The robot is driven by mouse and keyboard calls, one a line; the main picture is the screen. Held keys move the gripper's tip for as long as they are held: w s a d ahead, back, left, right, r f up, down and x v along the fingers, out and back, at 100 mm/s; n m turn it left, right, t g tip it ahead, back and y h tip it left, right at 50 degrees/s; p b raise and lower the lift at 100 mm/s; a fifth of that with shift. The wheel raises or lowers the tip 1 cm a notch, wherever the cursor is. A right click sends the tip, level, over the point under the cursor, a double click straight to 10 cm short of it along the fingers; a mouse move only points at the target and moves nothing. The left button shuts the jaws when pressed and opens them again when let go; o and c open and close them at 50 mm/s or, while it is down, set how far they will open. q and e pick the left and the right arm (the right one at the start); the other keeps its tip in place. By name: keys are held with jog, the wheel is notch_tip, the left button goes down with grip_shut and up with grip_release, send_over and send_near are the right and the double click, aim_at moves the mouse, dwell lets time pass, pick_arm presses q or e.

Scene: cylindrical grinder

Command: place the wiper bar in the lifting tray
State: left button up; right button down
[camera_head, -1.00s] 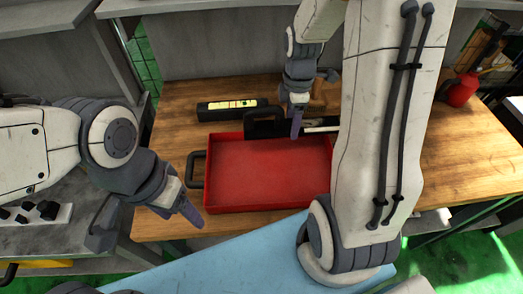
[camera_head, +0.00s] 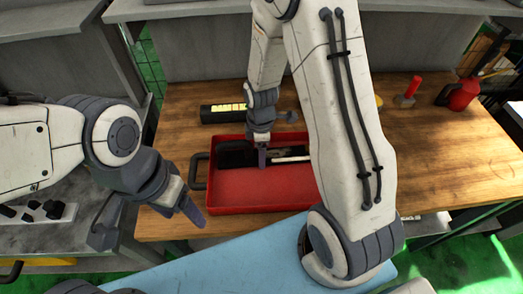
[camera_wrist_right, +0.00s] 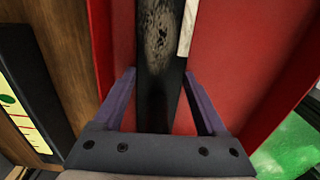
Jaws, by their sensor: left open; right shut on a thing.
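The red lifting tray (camera_head: 265,196) lies on the wooden table, with a black handle at its left end. The wiper bar (camera_head: 236,156) is long and black, with a pale strip along its right part. It lies lengthwise within the tray's outline, near the back wall; whether it touches the floor I cannot tell. My right gripper (camera_head: 262,160) points down and is shut on the wiper bar, which also shows between the fingers in the right wrist view (camera_wrist_right: 160,50). My left gripper (camera_head: 148,220) is open and empty, in front and left of the tray. My right arm hides the tray's right end.
A black box with a yellow label (camera_head: 226,112) stands behind the tray. The table (camera_head: 440,150) right of my arm is mostly clear.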

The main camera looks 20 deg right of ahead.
jog(key=shift+f, duration=0.1)
grip_release()
notch_tip(320, 180, up, 12)
jog(key=s+a+r+m, duration=0.3)
jog(key=s+a, duration=0.3)
jog(key=s, duration=0.3)
jog(key=s+a+r+m+y, duration=0.1)
jog(key=s+a+r+m, duration=0.2)
jog(key=s+a, duration=0.3)
jog(key=s+m, duration=0.1)
jog(key=s, duration=0.3)
jog(key=shift+s+a+m, duration=0.3)
jog(key=shift+a, duration=0.05)
